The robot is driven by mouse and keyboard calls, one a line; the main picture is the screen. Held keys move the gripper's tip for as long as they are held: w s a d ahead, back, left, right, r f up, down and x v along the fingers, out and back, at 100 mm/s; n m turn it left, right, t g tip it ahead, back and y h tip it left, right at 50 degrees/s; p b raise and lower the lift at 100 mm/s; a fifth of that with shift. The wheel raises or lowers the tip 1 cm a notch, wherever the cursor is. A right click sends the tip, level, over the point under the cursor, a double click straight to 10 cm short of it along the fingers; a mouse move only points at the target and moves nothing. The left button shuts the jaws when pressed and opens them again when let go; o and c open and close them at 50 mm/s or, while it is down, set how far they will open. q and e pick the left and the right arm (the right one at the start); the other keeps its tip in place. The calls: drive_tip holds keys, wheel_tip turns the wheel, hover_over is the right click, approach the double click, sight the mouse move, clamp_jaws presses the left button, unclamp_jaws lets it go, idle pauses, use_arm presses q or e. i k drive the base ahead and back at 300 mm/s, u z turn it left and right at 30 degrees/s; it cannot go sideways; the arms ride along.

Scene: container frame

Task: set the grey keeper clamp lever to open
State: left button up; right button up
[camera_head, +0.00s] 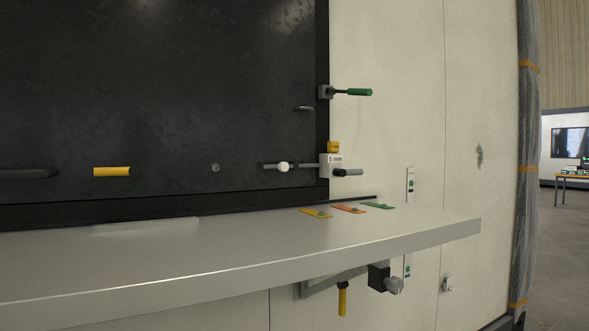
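A short lever with a dark and grey grip (350,172) points right from a light block (330,166) marked "5 mm" at the lower right edge of the black panel (170,90). It looks like the grey keeper clamp lever and lies about level. A yellow piece (334,147) sits on top of the block. A rod with a white ball (284,167) runs left from the block across the panel. Higher on the same edge, a green-handled lever (358,92) also points right. Neither of my grippers is in view.
A grey shelf (240,255) juts out below the panel, with yellow, orange and green tags (348,209) near its back. Under it hang a yellow handle (342,300) and a dark block with a grey knob (393,285). A yellow grip (112,172) is on the panel. Open floor lies far right.

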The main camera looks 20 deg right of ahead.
sight(337, 172)
drive_tip(key=z, duration=2.6)
drive_tip(key=i, duration=4.75)
drive_tip(key=u, duration=4.25)
